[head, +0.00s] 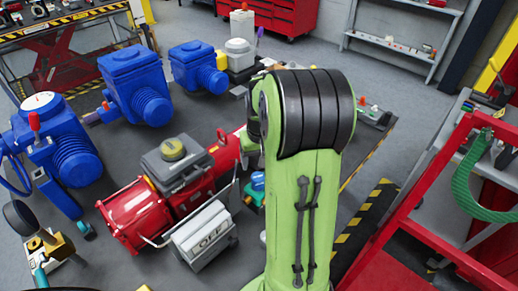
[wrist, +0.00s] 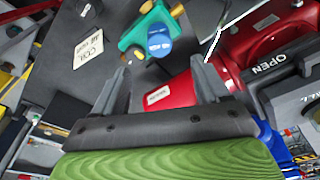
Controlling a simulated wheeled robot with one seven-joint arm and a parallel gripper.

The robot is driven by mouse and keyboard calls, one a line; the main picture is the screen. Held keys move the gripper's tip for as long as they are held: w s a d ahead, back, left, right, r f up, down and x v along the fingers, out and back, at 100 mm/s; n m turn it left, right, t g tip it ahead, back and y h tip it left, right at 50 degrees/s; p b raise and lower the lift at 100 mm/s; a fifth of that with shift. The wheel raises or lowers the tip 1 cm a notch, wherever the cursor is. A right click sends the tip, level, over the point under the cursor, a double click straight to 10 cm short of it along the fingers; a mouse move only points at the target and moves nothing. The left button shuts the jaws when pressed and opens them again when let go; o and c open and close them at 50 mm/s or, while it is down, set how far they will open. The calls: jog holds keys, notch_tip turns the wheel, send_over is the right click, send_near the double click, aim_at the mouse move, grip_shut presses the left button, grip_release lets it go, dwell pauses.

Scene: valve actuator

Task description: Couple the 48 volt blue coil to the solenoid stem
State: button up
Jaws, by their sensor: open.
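In the wrist view my gripper (wrist: 163,72) is open, its two dark fingers apart and nothing held between them. Ahead of the fingers is a teal body (wrist: 134,36) with brass fittings and a round blue part (wrist: 159,42) on it. I cannot tell whether this blue part is the 48 volt coil. The solenoid stem is not clearly identifiable. A white label (wrist: 88,48) that seems to read "COIL" lies on the dark surface left of the teal body. In the head view the teal body (head: 257,183) shows beside my arm, which hides my gripper's fingers.
A red cylinder (wrist: 170,95) lies close to the fingers. A red actuator (head: 140,212) and a grey "OFF" box (head: 205,236) stand left of my arm. Large blue actuators (head: 135,85) stand behind. A red-framed cart (head: 415,190) is at right.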

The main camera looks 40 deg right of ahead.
jog(key=r, duration=0.4)
jog(key=shift+s+a+r, duration=0.2)
jog(key=shift+s, duration=0.1)
